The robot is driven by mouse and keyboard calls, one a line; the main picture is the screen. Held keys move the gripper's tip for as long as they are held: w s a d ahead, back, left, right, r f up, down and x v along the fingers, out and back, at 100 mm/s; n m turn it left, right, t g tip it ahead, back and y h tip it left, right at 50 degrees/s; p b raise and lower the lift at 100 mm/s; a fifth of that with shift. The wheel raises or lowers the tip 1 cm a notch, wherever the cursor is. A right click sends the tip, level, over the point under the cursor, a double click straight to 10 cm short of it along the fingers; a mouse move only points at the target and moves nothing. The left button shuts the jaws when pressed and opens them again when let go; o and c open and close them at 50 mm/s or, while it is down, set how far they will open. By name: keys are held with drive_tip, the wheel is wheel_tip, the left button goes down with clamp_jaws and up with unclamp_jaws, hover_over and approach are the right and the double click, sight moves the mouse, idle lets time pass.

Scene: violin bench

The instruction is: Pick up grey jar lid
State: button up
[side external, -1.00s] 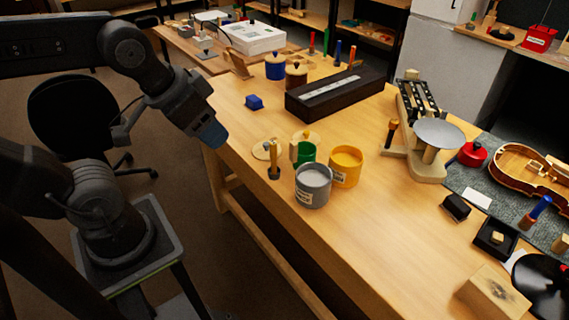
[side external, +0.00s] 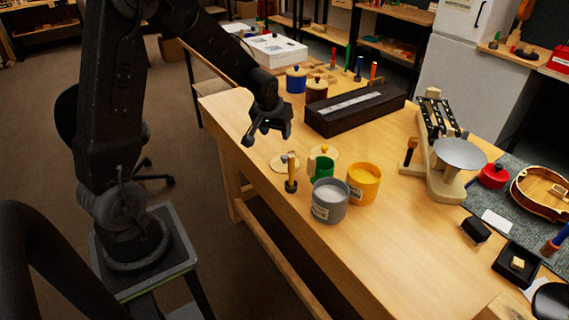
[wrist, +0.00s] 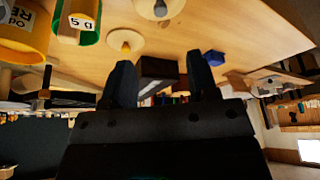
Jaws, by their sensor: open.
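A pale wooden disc lid with a small grey knob, which I take for the grey jar lid (side external: 280,164), lies flat on the bench near its left edge. It also shows at the top of the wrist view (wrist: 147,14), partly cut off. A similar lid with a yellow-orange knob (side external: 326,151) lies to its right, and in the wrist view (wrist: 124,42). The open grey jar (side external: 328,204) stands nearer the camera. My gripper (side external: 268,133) is open and empty above the bench's left edge, behind and above the grey-knobbed lid, apart from it.
A wooden-handled tool (side external: 292,180) stands close beside the lid. Green (side external: 320,168) and yellow (side external: 363,184) jars stand to the right. A long dark box (side external: 355,110) lies behind.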

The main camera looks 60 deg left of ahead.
hover_over(284, 157)
drive_tip(key=s+d, duration=0.1)
drive_tip(key=s, duration=0.1)
wheel_tip(284, 157, down, 8)
drive_tip(key=shift+s+d+f, duration=0.1)
drive_tip(key=shift+s+d, duration=0.05)
drive_tip(key=shift+x, duration=2.9)
drive_tip(key=shift+d, duration=0.1)
clamp_jaws()
